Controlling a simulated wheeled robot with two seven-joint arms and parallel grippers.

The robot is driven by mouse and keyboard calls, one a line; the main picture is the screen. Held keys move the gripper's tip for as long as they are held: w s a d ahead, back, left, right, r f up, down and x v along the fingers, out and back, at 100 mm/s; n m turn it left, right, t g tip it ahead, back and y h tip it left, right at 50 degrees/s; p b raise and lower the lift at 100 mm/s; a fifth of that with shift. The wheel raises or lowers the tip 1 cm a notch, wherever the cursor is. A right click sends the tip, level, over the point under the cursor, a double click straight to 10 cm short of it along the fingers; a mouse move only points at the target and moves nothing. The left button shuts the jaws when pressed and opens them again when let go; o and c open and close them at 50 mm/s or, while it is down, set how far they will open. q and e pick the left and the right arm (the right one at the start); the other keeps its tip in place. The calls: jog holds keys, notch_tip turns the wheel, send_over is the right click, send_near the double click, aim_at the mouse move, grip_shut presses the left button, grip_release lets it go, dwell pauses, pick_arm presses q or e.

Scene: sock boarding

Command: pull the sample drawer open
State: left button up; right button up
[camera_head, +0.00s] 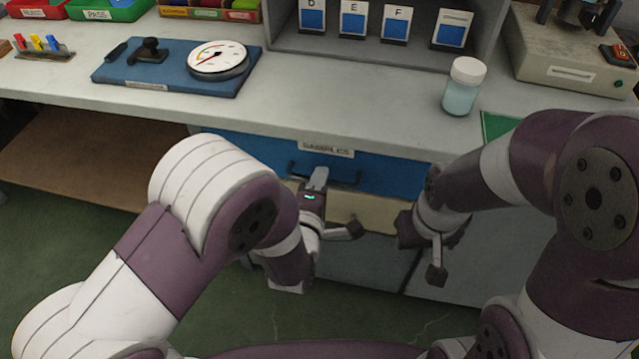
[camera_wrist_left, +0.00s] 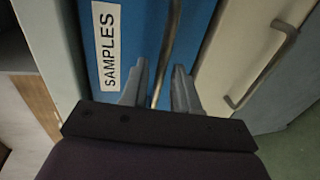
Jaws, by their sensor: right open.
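The sample drawer (camera_head: 390,178) has a blue front with a white SAMPLES label (camera_head: 327,149) and a dark bar handle (camera_head: 345,180). It sits under the counter and looks closed. My left gripper (camera_head: 319,177) is at the handle. In the left wrist view, my left gripper (camera_wrist_left: 158,88) has its two fingers apart, one on each side of the handle bar (camera_wrist_left: 170,45), with gaps showing. The SAMPLES label (camera_wrist_left: 105,48) is left of the fingers there. My right gripper (camera_head: 406,228) is open and empty, low in front of the cabinet; its fingertips are hard to make out.
A cream drawer (camera_head: 370,212) with its own handle (camera_wrist_left: 262,65) lies below the blue one. On the counter stand a lidded jar (camera_head: 463,87), a blue board with a dial gauge (camera_head: 218,60) and a card rack. Green floor (camera_head: 60,245) is open at the left.

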pick_arm(q)
grip_shut()
dwell(1.2)
